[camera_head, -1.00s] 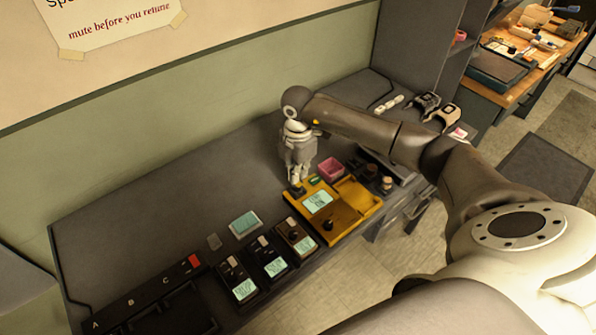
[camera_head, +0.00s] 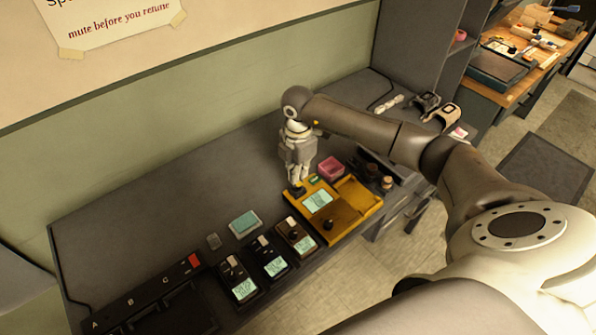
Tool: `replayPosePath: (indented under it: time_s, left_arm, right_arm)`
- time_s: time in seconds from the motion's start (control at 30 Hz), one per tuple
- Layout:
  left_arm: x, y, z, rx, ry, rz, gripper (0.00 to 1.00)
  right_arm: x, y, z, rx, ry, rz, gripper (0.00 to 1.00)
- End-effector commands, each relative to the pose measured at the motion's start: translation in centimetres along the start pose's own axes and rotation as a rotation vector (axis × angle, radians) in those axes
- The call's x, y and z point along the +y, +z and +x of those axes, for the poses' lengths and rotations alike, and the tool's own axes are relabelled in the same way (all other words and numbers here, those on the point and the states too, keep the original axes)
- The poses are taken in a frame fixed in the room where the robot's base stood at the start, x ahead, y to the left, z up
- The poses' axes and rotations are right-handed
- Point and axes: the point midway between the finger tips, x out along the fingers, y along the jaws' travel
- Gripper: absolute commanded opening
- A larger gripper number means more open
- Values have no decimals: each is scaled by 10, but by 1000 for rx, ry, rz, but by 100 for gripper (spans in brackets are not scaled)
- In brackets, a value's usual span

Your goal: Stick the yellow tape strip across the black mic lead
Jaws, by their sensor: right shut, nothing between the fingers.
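My right gripper (camera_head: 297,183) points down at the far left corner of a yellow device (camera_head: 352,194) on the grey desk. Its fingers are shut with nothing seen between them. A small dark piece with some yellow (camera_head: 298,189) lies right at the fingertips; I cannot tell whether they touch it or whether it is the tape strip. A thin black line runs along the desk's left end (camera_head: 56,258), and another dark line shows at the back right; I cannot tell which is the mic lead. My left gripper is not in view.
Several black units with small screens (camera_head: 272,257) stand left of the yellow device. A pink box (camera_head: 331,168) and small jars (camera_head: 387,183) stand near it. A flat screen (camera_head: 245,223) lies on the desk (camera_head: 190,200). The desk's back middle is clear.

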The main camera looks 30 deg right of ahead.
Motion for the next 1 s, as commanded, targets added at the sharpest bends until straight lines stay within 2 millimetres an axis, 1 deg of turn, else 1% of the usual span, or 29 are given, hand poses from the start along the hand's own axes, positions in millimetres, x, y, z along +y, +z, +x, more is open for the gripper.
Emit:
replayPosePath:
  time_s: [1.0]
  left_arm:
    - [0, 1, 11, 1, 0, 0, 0]
  right_arm:
    - [0, 0, 16, 0, -1, 0, 0]
